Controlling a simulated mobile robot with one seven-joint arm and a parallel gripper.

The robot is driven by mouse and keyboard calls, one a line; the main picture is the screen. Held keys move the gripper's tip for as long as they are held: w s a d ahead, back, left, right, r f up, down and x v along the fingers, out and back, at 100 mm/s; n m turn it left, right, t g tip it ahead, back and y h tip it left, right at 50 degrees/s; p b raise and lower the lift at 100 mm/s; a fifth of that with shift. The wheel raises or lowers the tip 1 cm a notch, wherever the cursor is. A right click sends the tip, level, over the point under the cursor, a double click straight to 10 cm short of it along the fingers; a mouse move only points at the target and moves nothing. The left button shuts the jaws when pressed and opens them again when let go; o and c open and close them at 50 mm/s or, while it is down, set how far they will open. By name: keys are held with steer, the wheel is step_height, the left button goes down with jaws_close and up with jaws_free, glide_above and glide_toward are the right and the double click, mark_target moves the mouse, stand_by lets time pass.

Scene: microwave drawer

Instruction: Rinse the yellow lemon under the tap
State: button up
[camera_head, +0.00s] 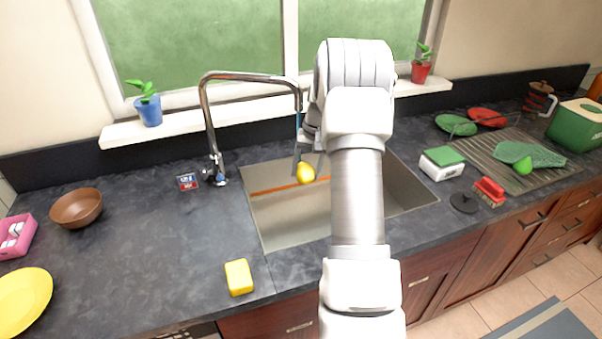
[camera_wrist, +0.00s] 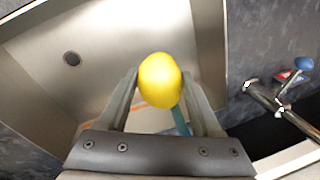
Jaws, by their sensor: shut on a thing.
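The yellow lemon (camera_head: 305,173) is held over the sink (camera_head: 262,222). My gripper (camera_head: 308,160) is shut on it, and the wrist view shows the lemon (camera_wrist: 160,80) between the two fingers. The chrome tap (camera_head: 206,120) arches over the sink's back edge, and its spout end is just above and behind the lemon. A thin blue stream of water (camera_head: 298,122) comes down from the spout toward the lemon. In the wrist view a blue-green strip of it (camera_wrist: 180,122) shows just beside the lemon. My arm hides part of the sink.
A yellow sponge (camera_head: 239,277) lies on the counter in front of the sink. A brown bowl (camera_head: 77,207) stands at the left. An orange strip (camera_head: 275,190) shows in the sink.

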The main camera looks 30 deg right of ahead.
steer(key=shift+s, duration=0.1)
steer(key=s+a+b, duration=0.2)
steer(key=s+a, duration=0.3)
steer(key=s, duration=0.1)
steer(key=shift+a+b, duration=0.15)
steer(key=shift+b, duration=0.25)
stand_by(0.4)
stand_by(0.9)
steer(key=s+a+r+p, duration=0.1)
steer(key=s+a+r, duration=0.2)
steer(key=r, duration=0.1)
steer(key=shift+s+a, duration=0.2)
steer(key=shift+s, duration=0.1)
stand_by(0.4)
stand_by(0.7)
